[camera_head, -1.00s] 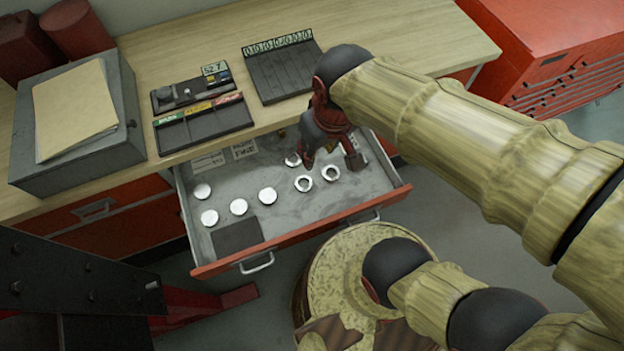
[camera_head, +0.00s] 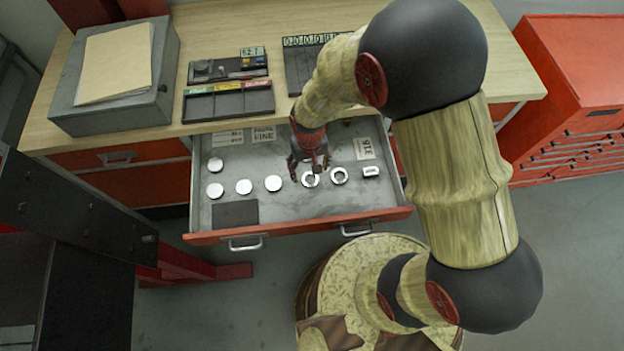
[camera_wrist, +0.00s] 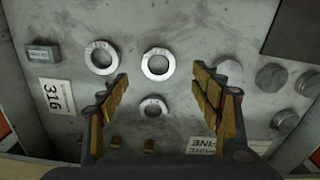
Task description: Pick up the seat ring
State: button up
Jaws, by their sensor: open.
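Three pale metal rings lie in the open drawer, and I cannot tell which one the task means. In the wrist view they are an upper left ring (camera_wrist: 101,57), an upper middle ring (camera_wrist: 158,64) and a smaller-looking lower ring (camera_wrist: 152,106). My gripper (camera_wrist: 160,79) is open and empty, with the upper middle ring showing between its fingertips and the lower ring between its fingers. In the head view my gripper (camera_head: 309,170) hangs over the drawer. It partly covers one ring (camera_head: 310,180); another ring (camera_head: 339,176) lies clear to its right. The third ring is hidden there.
Several solid round discs (camera_head: 243,186) lie left of the rings in the drawer (camera_head: 300,227). A small metal block (camera_head: 371,171) lies to the right, near a 316 label (camera_head: 364,148). A dark pad (camera_head: 235,214) lies front left. The workbench (camera_head: 170,122) edge is behind.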

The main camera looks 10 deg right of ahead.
aim_at(310, 179)
notch_tip(310, 179, down, 6)
jog(key=shift+d+r+b, duration=0.1)
jog(key=shift+b, duration=0.5)
jog(key=c, duration=0.3)
jog(key=c, duration=1.1)
